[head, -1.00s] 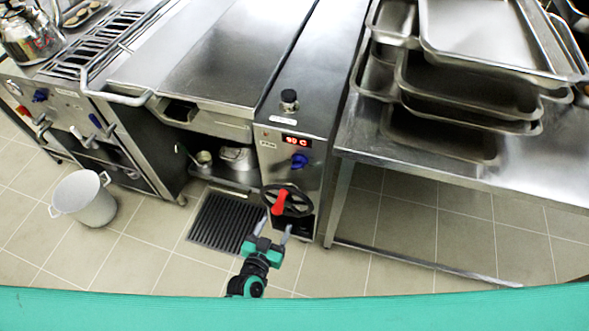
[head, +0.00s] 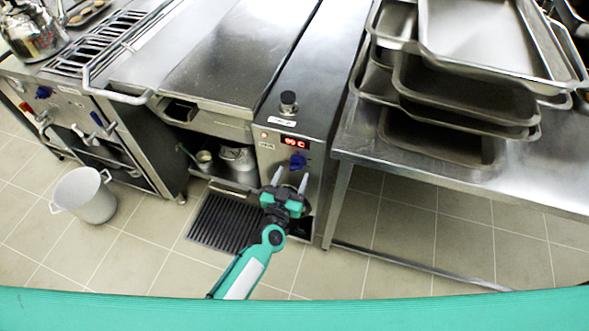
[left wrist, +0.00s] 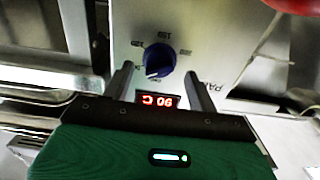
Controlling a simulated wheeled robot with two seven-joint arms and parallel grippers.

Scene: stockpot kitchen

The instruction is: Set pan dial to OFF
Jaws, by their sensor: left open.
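The blue pan dial (head: 298,161) is on the steel front panel, below a red lit display (head: 290,141). In the left wrist view the dial (left wrist: 159,61) stands ahead of my fingertips, roughly centred between them. Printed numbers ring it. A pale mark shows at its lower edge, beside small lettering too blurred to read surely. The display (left wrist: 158,101) appears between the fingers and seems to read 90 C. My left gripper (head: 291,175) is open and empty, just below the dial in the head view; it also shows in the wrist view (left wrist: 158,69). My right gripper is not visible.
A steel bench (head: 362,143) with stacked trays (head: 465,90) stands to the right. A floor grate (head: 223,222) lies at lower left, and a white pot (head: 85,196) stands further left. A red part (left wrist: 293,5) is at the wrist view's upper right.

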